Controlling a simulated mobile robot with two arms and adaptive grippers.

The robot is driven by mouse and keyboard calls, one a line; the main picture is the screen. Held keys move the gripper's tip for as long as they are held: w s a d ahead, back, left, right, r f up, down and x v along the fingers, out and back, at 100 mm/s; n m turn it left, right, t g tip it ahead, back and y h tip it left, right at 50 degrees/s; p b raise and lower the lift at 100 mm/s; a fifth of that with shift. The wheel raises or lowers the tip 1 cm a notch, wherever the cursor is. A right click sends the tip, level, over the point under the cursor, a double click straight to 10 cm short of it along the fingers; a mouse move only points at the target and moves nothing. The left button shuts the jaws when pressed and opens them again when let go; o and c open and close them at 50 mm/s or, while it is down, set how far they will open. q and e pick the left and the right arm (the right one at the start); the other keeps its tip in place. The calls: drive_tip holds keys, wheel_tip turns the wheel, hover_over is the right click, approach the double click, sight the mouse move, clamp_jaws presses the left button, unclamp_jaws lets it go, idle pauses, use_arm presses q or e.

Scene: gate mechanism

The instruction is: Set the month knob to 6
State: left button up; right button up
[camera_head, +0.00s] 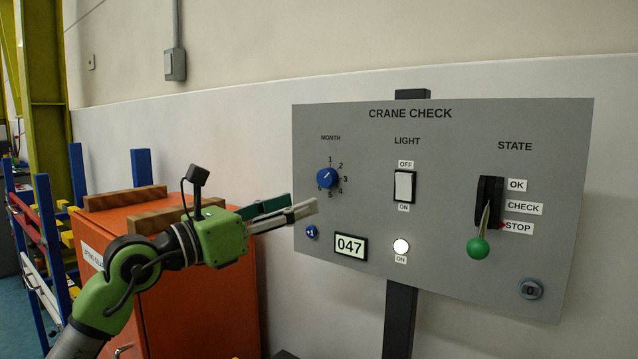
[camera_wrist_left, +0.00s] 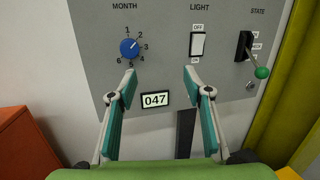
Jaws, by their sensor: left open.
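The month knob (camera_head: 327,178) is a small round blue knob at the upper left of the grey CRANE CHECK panel, ringed by the numbers 1 to 6. In the left wrist view the knob (camera_wrist_left: 129,49) has a light mark that seems to point to the upper right, near 2; it is too small to be sure. My left gripper (camera_head: 303,202) is open and empty, in front of the panel's left edge, apart from the knob. In the left wrist view its fingers (camera_wrist_left: 160,71) spread below and right of the knob. My right gripper is not in view.
The panel (camera_head: 450,280) also carries a light switch (camera_head: 403,187), a green-balled state lever (camera_head: 478,247), a 047 display (camera_head: 350,247), a small blue +1 button (camera_head: 311,232) and a lit round lamp (camera_head: 401,246). An orange cabinet (camera_head: 200,310) stands left of the panel, behind my left arm.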

use_arm(q)
drive_tip(key=w+a+r+t+y, duration=0.1)
drive_tip(key=w+a+r+y, duration=0.1)
drive_tip(key=a+y, duration=0.15)
drive_tip(key=p, duration=0.4)
approach(323, 179)
drive_tip(key=shift+m, duration=0.4)
drive_tip(key=x, duration=0.6)
drive_tip(key=shift+w+d+r, duration=0.15)
drive_tip(key=shift+w+d, duration=0.05)
drive_tip(key=shift+d, duration=0.1)
drive_tip(key=shift+p+x, duration=0.4)
drive_tip(key=shift+x, duration=0.55)
drive_tip(key=c, duration=1.1)
